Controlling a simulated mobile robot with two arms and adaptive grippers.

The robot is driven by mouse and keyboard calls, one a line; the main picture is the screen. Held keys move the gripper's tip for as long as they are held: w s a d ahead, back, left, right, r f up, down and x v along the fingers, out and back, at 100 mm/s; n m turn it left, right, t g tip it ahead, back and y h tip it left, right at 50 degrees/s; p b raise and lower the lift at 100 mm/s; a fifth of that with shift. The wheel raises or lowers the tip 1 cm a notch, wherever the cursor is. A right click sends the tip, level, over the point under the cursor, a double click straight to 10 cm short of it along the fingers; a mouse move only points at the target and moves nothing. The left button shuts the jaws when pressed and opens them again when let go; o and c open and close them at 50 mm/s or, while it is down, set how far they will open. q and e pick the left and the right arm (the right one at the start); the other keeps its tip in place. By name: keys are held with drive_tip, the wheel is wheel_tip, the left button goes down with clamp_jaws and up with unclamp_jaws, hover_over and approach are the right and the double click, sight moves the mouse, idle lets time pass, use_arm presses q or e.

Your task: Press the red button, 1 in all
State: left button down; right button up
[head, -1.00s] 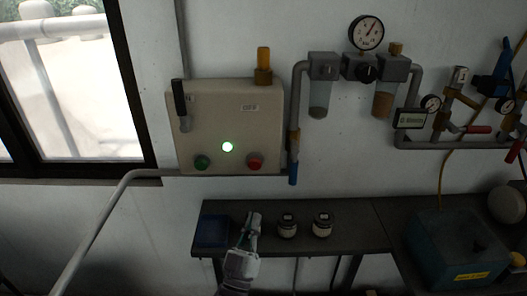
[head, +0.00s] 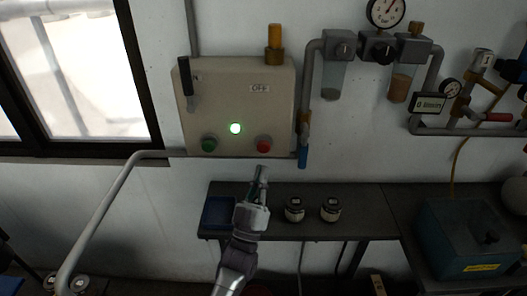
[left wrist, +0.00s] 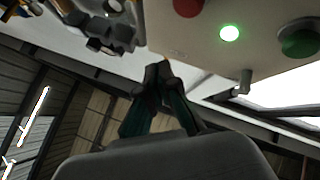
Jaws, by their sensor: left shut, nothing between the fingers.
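The red button (head: 263,146) is at the lower right of a beige control box (head: 240,105) on the wall. It also shows at the top of the left wrist view (left wrist: 187,6). A green button (head: 209,145) is at the lower left, and a lit green lamp (head: 235,128) sits between and above them. My left gripper (head: 262,172) is shut and empty, just below the red button in the head view. In the left wrist view its fingertips (left wrist: 158,70) are together, apart from the button. My right gripper is not in view.
A dark shelf (head: 370,222) below the box holds a blue tray (head: 219,213) and two jars (head: 294,211). A blue-ended pipe (head: 302,157) hangs right of the box. A grey pipe (head: 105,205) runs along the left. Filters and gauges (head: 386,12) are at the upper right.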

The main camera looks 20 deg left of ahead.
sight(265, 145)
use_arm(q)
drive_tip(key=w+a+b, duration=0.1)
drive_tip(key=w+b, duration=0.1)
drive_tip(key=w, duration=0.3)
drive_tip(key=shift+w+a+b, duration=0.3)
drive_tip(key=shift+w+a, duration=0.05)
drive_tip(key=shift+w, duration=0.05)
drive_tip(key=shift+w, duration=0.1)
idle(1.1)
drive_tip(key=shift+w+a+b, duration=0.15)
drive_tip(key=shift+w+b, duration=0.15)
drive_tip(key=shift+w+a+b, duration=0.15)
drive_tip(key=shift+w+b, duration=0.3)
drive_tip(key=shift+w, duration=0.05)
idle(0.7)
idle(0.3)
drive_tip(key=shift+s+d+p, duration=0.3)
drive_tip(key=shift+s+p, duration=0.25)
drive_tip(key=shift+s, duration=0.4)
